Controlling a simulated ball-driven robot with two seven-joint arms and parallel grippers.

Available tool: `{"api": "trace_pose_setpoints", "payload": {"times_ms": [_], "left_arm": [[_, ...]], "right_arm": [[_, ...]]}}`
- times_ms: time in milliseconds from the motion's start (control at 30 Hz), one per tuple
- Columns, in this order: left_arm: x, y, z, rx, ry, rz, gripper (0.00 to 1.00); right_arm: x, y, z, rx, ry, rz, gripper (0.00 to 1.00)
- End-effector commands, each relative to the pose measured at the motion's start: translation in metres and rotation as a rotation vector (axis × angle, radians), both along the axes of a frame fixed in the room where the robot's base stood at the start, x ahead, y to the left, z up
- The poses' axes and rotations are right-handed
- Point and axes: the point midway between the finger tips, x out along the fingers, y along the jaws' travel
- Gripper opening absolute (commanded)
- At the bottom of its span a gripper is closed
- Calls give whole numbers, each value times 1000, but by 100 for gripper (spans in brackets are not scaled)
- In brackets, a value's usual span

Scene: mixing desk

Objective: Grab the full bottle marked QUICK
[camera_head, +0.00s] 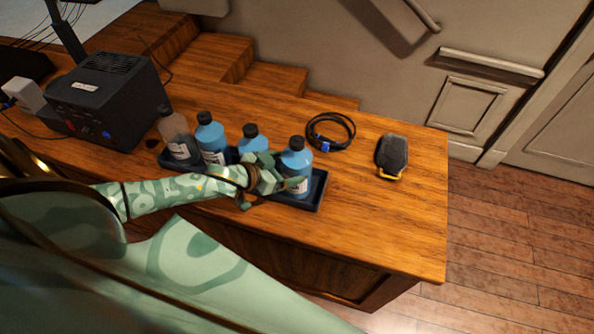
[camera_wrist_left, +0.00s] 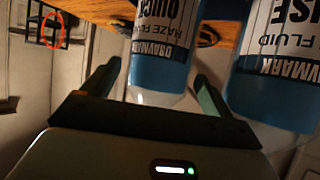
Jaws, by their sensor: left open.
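The bottle marked QUICK (camera_wrist_left: 165,60) shows upside down in the left wrist view, with a blue body and a white label. It stands between the two fingers of my left gripper (camera_wrist_left: 155,84), which is open around its sides. In the head view it appears to be the rightmost blue bottle (camera_head: 298,160), with a black cap, upright in a dark tray (camera_head: 318,190). My left gripper (camera_head: 286,180) is in front of it there and hides part of its label. I cannot tell whether the fingers touch it. My right gripper is out of view.
Another blue bottle (camera_wrist_left: 275,75), its label ending in "USE", is close beside the right finger. Two more blue bottles (camera_head: 211,138) (camera_head: 252,140) and a mostly clear one (camera_head: 177,135) stand to the left. A coiled cable (camera_head: 346,118) and a dark device (camera_head: 391,153) lie right.

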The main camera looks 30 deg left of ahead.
Motion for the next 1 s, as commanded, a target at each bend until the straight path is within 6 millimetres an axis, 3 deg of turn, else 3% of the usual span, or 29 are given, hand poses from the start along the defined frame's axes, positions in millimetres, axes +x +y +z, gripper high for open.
{"api": "trace_pose_setpoints", "payload": {"times_ms": [300, 567, 800, 833, 1000], "left_arm": [[41, -13, -17, 1, 0, 0, 86], [44, -15, -17, 2, 0, 0, 86], [44, -15, -17, 1, 0, 0, 22], [45, -15, -15, -1, -5, 0, 18], [45, -15, -15, -1, -5, 0, 18]], "right_arm": [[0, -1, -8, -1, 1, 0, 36], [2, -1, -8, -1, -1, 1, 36], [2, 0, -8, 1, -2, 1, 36], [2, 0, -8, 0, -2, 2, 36], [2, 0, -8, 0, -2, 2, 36]]}}
